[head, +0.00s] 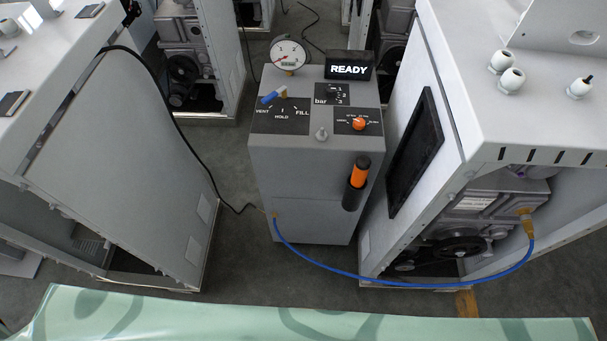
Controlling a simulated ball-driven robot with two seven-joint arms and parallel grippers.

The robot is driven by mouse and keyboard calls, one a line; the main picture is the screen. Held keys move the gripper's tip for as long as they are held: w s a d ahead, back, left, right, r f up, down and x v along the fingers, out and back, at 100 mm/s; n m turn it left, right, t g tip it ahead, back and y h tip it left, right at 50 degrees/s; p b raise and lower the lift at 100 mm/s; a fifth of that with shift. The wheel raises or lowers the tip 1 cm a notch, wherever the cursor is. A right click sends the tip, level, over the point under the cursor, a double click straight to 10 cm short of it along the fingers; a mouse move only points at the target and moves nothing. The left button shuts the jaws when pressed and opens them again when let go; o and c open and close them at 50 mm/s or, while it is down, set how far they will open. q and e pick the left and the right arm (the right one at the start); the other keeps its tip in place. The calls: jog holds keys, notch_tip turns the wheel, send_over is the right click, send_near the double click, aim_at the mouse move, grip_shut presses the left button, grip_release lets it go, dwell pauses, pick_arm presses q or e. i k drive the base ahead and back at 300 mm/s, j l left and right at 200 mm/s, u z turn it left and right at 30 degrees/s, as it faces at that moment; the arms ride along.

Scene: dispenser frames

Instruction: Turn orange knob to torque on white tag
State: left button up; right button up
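The small orange knob (359,124) sits on a black dial plate (344,116) on the sloped top of a grey test cart (310,175). White scale marks surround the knob, but they are too small to read. A white tag (474,202) with illegible print is on the pump unit inside the open lower part of the right dispenser frame. Neither of my grippers is in view.
The cart also carries a gauge (287,56), a READY display (349,68), a blue-handled VENT/HOLD/FILL valve (273,96), a black bar dial (332,93) and a holstered orange-and-black tool (357,182). A blue hose (400,284) arcs to the right frame. Green sheet (250,318) lies in front.

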aim_at(359, 124)
jog(key=k+l+z, duration=0.3)
jog(key=z, duration=0.2)
jog(key=k+l+z, duration=0.2)
jog(key=l+z, duration=0.3)
jog(key=u, duration=1.25)
